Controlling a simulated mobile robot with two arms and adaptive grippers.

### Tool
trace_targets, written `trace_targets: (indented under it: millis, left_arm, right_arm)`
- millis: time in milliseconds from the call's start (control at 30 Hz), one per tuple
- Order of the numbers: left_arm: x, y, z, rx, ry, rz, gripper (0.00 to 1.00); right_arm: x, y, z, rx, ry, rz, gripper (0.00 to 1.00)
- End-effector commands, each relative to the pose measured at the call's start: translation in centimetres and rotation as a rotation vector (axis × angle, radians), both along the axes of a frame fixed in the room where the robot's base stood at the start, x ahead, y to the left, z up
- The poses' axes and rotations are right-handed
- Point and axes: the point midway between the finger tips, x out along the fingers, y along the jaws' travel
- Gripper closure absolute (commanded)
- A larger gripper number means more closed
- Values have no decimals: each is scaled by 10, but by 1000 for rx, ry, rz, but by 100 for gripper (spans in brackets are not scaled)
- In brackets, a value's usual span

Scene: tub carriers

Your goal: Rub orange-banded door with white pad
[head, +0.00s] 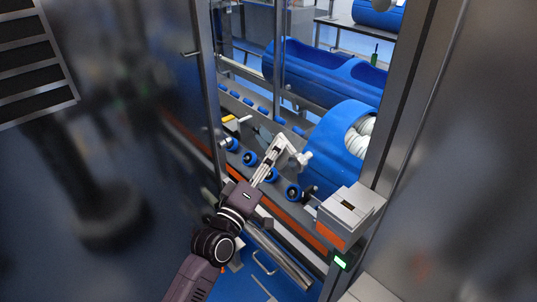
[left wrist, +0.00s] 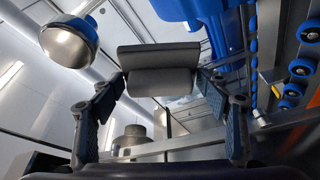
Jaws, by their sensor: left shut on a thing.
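My left gripper (head: 277,150) reaches in from the bottom of the head view, over the row of blue rollers. The pad is hard to make out in the head view. A metal-framed glass door (head: 208,95) with a handle stands left of the gripper. An orange band (head: 285,232) runs low across the front; I cannot tell which panel bears it. Pad contact with a door is not visible. My right gripper is not in view.
A large blue tub (head: 335,145) lies right of the gripper on the roller line, with white coils inside. A grey box with an orange side (head: 350,210) and a green-lit panel (head: 340,262) sit on the right post. Another blue tub (head: 320,75) lies behind.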

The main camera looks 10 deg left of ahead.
Motion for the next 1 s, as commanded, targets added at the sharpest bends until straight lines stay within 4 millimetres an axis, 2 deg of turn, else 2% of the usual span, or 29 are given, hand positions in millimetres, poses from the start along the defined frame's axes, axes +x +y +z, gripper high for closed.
trace_targets:
  millis: [400,667,1000]
  left_arm:
    - [20,28,-1,2,-2,2,56]
    - [26,35,-1,1,-1,2,56]
    - [44,57,-2,2,-2,2,56]
  right_arm:
    - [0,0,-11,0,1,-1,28]
    - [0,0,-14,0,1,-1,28]
    - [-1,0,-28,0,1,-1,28]
